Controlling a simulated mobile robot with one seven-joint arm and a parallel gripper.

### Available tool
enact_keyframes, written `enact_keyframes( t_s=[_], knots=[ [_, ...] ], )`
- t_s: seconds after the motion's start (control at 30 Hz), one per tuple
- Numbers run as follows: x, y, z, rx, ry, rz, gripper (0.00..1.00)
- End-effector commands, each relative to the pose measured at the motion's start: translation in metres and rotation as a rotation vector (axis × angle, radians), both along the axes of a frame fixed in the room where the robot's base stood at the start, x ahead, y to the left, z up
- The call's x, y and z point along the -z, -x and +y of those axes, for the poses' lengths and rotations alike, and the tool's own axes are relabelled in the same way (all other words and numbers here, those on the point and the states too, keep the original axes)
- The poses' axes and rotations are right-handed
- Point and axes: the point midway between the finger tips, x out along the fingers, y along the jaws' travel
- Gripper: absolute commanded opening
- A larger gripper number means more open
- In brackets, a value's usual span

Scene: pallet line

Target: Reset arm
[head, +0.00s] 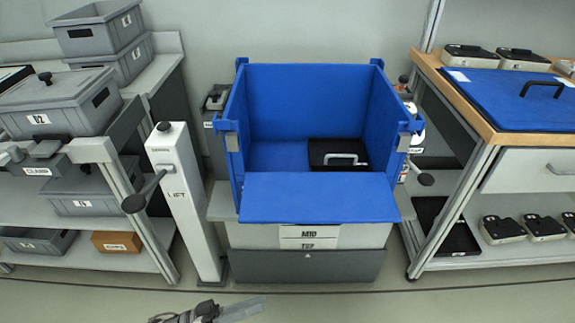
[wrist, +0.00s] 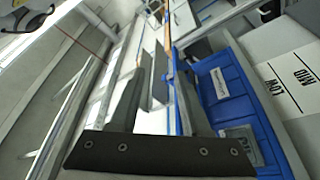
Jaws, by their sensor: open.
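My gripper (wrist: 160,75) is open in the wrist view, its two dark fingers apart with nothing between them. In the head view part of my gripper (head: 238,309) shows at the bottom edge, in front of and below the blue box, cut off by the frame. It is apart from everything there. The blue box (head: 318,103) stands on a grey base with its front flap (head: 318,198) folded outward. A black item with a light handle (head: 340,158) lies inside at the right. The box's blue side also shows in the wrist view (wrist: 232,90).
A grey post marked LIFT (head: 185,205), with a lever, stands left of the box. A rack with grey crates (head: 62,100) is at left. At right, a bench bears a blue panel (head: 505,97) with a black handle. The floor in front is clear where visible.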

Motion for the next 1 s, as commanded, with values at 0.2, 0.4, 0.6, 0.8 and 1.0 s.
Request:
enact_keyframes(
  t_s=[0.2, 0.4, 0.6, 0.8, 1.0],
  knots=[
    [-0.024, -0.014, -0.013, 0.185, -0.170, 0.204, 0.47],
    [-0.048, -0.024, -0.028, 0.326, -0.374, 0.410, 0.47],
    [-0.076, -0.034, -0.044, 0.412, -0.609, 0.594, 0.47],
    [-0.107, -0.042, -0.061, 0.431, -0.856, 0.739, 0.47],
    [-0.141, -0.048, -0.079, 0.380, -1.103, 0.836, 0.47]
  ],
)
